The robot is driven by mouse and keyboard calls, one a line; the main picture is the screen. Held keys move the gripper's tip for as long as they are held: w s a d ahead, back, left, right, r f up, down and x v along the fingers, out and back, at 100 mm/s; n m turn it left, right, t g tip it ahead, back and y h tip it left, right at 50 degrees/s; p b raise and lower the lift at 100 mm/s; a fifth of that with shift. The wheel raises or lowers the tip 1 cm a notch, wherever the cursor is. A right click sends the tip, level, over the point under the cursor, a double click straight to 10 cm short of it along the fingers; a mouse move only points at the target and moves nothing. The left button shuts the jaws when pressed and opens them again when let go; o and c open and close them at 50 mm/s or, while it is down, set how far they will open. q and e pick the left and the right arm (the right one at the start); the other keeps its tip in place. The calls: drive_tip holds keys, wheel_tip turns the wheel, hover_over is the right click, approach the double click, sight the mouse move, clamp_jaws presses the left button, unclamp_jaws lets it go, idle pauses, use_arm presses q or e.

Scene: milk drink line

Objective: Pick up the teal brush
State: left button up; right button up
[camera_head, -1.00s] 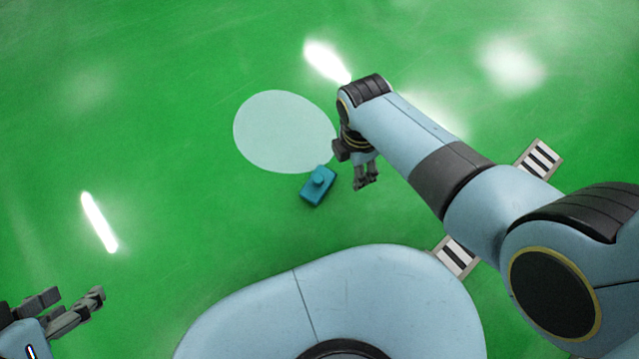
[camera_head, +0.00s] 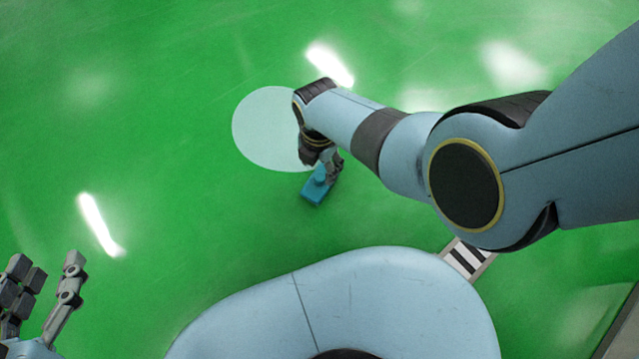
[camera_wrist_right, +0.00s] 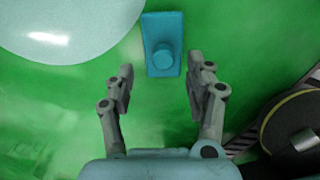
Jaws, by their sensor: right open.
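The teal brush (camera_head: 314,190) is a flat rectangular block with a round knob on top. It lies on the green floor at the lower edge of a pale round patch. In the right wrist view the brush (camera_wrist_right: 162,45) is just beyond the fingertips, roughly centred between them. My right gripper (camera_wrist_right: 160,75) is open and empty there. In the head view my right gripper (camera_head: 331,167) is over the brush's upper right side and hides part of it. My left gripper (camera_head: 50,268) is open and empty at the lower left, far from the brush.
The pale round patch (camera_head: 262,130) lies on the green floor above the brush. A black-and-white striped marker (camera_head: 467,258) is at the lower right, beside my base. The floor left of the brush is clear.

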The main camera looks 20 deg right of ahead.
sight(320, 177)
drive_tip(key=shift+f, duration=0.3)
drive_tip(key=shift+s+f+b, duration=0.2)
drive_tip(key=shift+f+b, duration=0.45)
use_arm(q)
drive_tip(key=w+d+r+m+t+h+b, duration=0.1)
drive_tip(key=w+r+t, duration=0.3)
drive_tip(key=r, duration=0.3)
drive_tip(key=w+d+r+m+t+h, duration=0.1)
drive_tip(key=w+r+t, duration=0.25)
drive_tip(key=r, duration=0.35)
use_arm(e)
drive_tip(key=shift+s+f, duration=0.1)
drive_tip(key=shift+f, duration=0.55)
drive_tip(key=shift+f+b, duration=0.75)
drive_tip(key=shift+b, duration=0.05)
drive_tip(key=shift+f+b, duration=0.45)
drive_tip(key=shift+f, duration=0.1)
use_arm(q)
wheel_tip(320, 177, up, 14)
drive_tip(key=s+d+m+t+h, duration=0.1)
drive_tip(key=m+t+h, duration=0.2)
drive_tip(key=t+h, duration=0.3)
drive_tip(key=shift+s+d+r+m, duration=0.2)
drive_tip(key=shift+s+m, duration=0.05)
drive_tip(key=shift+m, duration=0.05)
use_arm(e)
drive_tip(key=shift+c, duration=0.2)
clamp_jaws()
